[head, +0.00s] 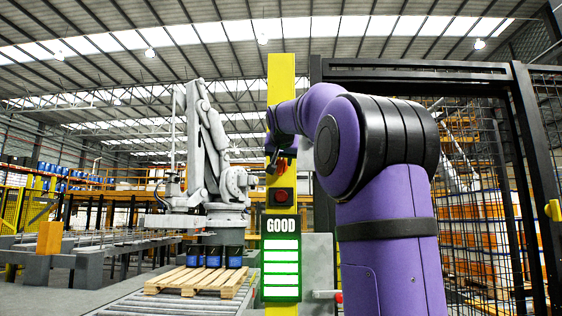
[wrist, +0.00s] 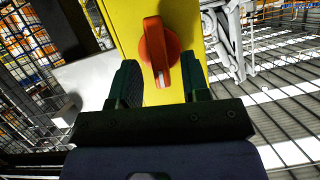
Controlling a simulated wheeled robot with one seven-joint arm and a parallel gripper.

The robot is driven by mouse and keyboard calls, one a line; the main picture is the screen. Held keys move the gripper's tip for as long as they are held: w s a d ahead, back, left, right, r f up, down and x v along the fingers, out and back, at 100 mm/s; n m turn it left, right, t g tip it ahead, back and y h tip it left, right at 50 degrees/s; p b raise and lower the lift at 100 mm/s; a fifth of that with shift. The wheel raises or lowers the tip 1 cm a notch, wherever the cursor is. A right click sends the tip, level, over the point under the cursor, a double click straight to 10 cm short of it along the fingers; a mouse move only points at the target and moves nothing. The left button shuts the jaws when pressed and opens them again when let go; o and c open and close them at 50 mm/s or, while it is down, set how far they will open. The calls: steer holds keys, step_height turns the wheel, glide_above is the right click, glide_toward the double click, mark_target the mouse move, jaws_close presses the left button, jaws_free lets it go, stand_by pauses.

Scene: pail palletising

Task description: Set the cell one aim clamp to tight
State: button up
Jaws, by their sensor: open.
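A red-orange turn knob (wrist: 158,48) sits on the face of a yellow post (wrist: 123,22); no label naming it as the aim clamp is readable. Its raised grip runs roughly along the post. My gripper (wrist: 160,76) is open, with one dark finger on each side of the knob's lower end; I cannot tell whether they touch it.
A grey palletising robot (head: 205,160) stands behind blue pails (head: 213,256) on a wooden pallet (head: 200,281). A black-framed mesh fence (head: 525,170) stands at the right.

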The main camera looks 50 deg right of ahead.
steer(key=shift+w+d+f, duration=0.15)
steer(key=shift+w+d, duration=0.1)
steer(key=shift+d, duration=0.05)
jaws_close()
steer(key=shift+n+g, duration=0.3)
steer(key=shift+n, duration=0.2)
jaws_free()
